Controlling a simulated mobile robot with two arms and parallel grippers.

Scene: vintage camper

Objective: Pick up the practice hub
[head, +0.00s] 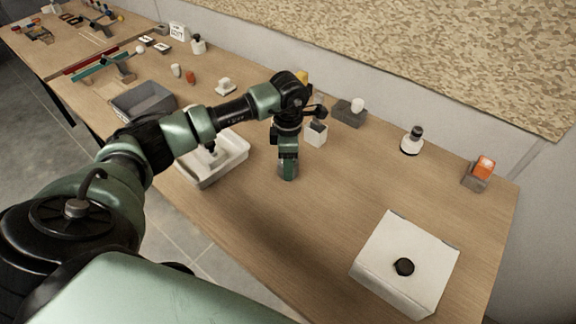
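I cannot tell for sure which thing is the practice hub. A small round black piece (403,266) sits on top of a white box (378,262) at the near right of the bench. A small dark piece (212,149) shows at the white tray (237,160), partly behind my arm. My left gripper (288,172) points down at the wooden bench, right of the tray and far from the white box. Its fingertips are small and dark, so whether they are open or hold something is unclear. My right gripper is out of view.
A grey bin (140,98) stands left of the tray. Along the wall are a white holder (316,136), a grey block with a white knob (347,114), a black-topped white bottle (411,144) and an orange piece in a stand (476,180). The bench's middle is clear.

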